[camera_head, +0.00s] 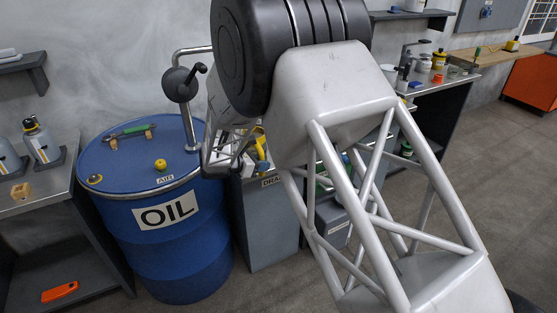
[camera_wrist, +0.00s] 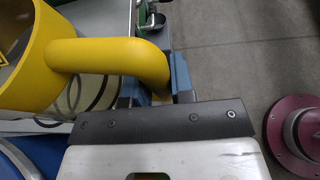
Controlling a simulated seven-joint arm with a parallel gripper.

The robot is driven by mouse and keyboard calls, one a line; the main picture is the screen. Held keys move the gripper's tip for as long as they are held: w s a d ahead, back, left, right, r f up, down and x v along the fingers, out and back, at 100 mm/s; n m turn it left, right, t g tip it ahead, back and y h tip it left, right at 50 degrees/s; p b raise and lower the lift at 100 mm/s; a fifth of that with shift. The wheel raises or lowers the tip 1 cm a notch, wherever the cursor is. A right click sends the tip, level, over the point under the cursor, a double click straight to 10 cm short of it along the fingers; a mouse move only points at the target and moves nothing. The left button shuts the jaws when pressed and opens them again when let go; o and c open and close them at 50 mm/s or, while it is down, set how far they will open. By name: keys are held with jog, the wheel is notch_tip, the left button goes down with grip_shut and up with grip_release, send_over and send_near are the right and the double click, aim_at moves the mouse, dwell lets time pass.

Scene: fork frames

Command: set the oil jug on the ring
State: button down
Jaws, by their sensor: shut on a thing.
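The yellow oil jug (camera_wrist: 22,50) is at the upper left of the wrist view, cut off by the frame edge. Its thick handle (camera_wrist: 105,55) runs right into my gripper (camera_wrist: 158,85), whose blue-grey fingers are shut on it. In the head view only a sliver of the yellow jug (camera_head: 261,146) shows past my arm, above the grey cabinet marked "DRA...". Thin dark curved lines show below the jug in the wrist view; I cannot tell whether they are the ring. The jug's base is hidden.
A blue oil drum (camera_head: 165,235) with a crank pump (camera_head: 180,84) stands left of the gripper. The grey cabinet (camera_head: 268,220) stands beside it. A maroon round flanged object (camera_wrist: 290,135) is at the right in the wrist view. A cluttered bench lies at the back right.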

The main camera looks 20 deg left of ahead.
jog(key=shift+s+a+f, duration=0.15)
jog(key=shift+s+a, duration=0.3)
jog(key=shift+a, duration=0.3)
jog(key=shift+w+a, duration=0.1)
jog(key=shift+w, duration=0.1)
jog(key=shift+w+a+f, duration=0.15)
jog(key=shift+w+a, duration=0.55)
jog(key=shift+w, duration=0.3)
jog(key=shift+w+a+f, duration=0.2)
jog(key=shift+w+a, duration=0.5)
jog(key=shift+w, duration=0.35)
jog(key=shift+w+a+f, duration=0.15)
jog(key=shift+w+a, duration=0.55)
jog(key=shift+w, duration=0.3)
jog(key=shift+w+a, duration=0.65)
jog(key=shift+w, duration=0.35)
jog(key=shift+w+a, duration=0.7)
jog(key=shift+w, duration=0.25)
jog(key=shift+w+a, duration=0.65)
jog(key=shift+w, duration=0.35)
jog(key=shift+f, duration=0.45)
jog(key=c, duration=0.9)
grip_release()
jog(key=shift+a, duration=0.1)
jog(key=v, duration=0.7)
jog(key=shift+s+a+r, duration=0.15)
jog(key=shift+a+r, duration=0.05)
jog(key=shift+a, duration=0.05)
